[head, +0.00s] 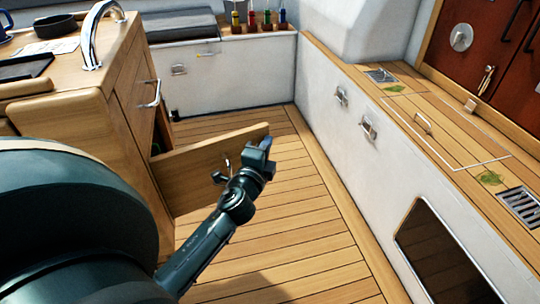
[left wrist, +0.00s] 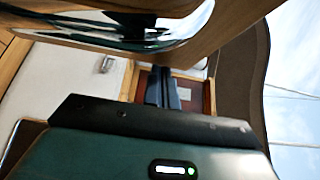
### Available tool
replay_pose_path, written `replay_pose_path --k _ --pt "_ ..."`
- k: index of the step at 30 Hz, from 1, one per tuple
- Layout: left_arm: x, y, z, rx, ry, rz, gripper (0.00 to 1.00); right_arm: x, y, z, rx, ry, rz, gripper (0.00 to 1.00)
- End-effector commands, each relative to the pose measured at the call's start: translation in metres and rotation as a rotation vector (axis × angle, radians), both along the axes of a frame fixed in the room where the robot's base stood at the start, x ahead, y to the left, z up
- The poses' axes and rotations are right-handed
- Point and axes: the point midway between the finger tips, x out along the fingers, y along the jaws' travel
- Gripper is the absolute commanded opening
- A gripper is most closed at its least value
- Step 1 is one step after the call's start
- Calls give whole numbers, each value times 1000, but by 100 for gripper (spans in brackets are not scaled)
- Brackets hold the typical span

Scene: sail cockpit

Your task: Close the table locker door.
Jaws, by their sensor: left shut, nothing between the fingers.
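The table locker door (head: 195,168) is a wooden panel standing open. It juts from the side of the wooden table (head: 60,112) out over the deck, and a dark opening shows behind it. A small metal handle (head: 222,172) is on the face toward me. My left gripper (head: 268,152) is shut and empty at the door's free end, on the near side, overlapping its edge in the head view; I cannot tell if they touch. In the left wrist view the shut fingers (left wrist: 161,88) show below a large shiny metal piece and wood. My right gripper is not in view.
A white bench side (head: 320,120) with latches runs along the right, topped by wooden slats. A white locker (head: 235,80) closes off the back, with several coloured bottles above it. A curved metal rail (head: 99,30) rises from the table. The deck (head: 290,220) between is clear.

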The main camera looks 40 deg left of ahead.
Motion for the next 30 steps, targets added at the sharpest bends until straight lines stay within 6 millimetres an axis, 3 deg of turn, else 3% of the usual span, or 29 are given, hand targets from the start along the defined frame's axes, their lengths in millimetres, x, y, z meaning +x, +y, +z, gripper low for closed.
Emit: replay_pose_path --k 9,15,21,30 --pt "34 67 -4 -4 -3 276 0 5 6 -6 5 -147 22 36" --pt "45 118 -5 -3 -4 466 0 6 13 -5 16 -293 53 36" --pt "46 170 -5 -1 -3 658 0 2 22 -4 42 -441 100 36" --pt "29 246 -4 0 -2 942 0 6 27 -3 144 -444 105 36"
